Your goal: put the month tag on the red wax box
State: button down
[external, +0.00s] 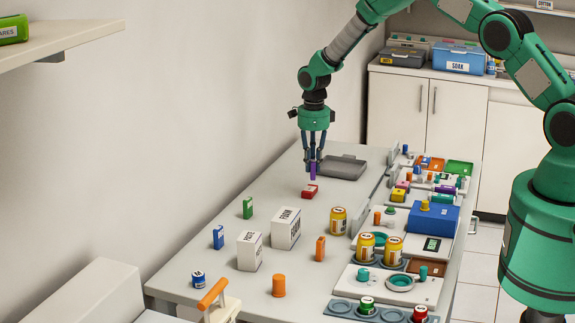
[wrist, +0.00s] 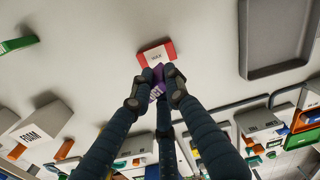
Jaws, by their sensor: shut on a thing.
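The red wax box (external: 310,191) lies on the long table, and it shows in the wrist view (wrist: 168,46) with a white labelled top. My gripper (external: 313,163) is shut on a small purple tag (external: 313,170), taken as the month tag. The tag (wrist: 157,90) shows between my fingertips (wrist: 158,78) in the wrist view, partly hidden by them. In the external view the tag hangs upright just above the box. Whether it touches the box I cannot tell.
A grey tray (external: 342,167) lies behind and right of the box. White FOAM (external: 286,228) and other cartons (external: 249,251) stand nearer the front. Several jars, including a yellow one (external: 338,220), and fixtures fill the right side. Bare table surrounds the box's left and front.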

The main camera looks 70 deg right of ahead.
jog(key=shift+w+d, duration=0.25)
jog(key=shift+w, duration=0.3)
jog(key=shift+f, duration=0.15)
jog(key=shift+f, duration=1.65)
jog(key=shift+f, duration=0.2)
jog(key=c, duration=1.7)
grip_release()
jog(key=shift+r, duration=0.15)
notch_tip(320, 180, up, 12)
jog(key=shift+s+a+r, duration=0.1)
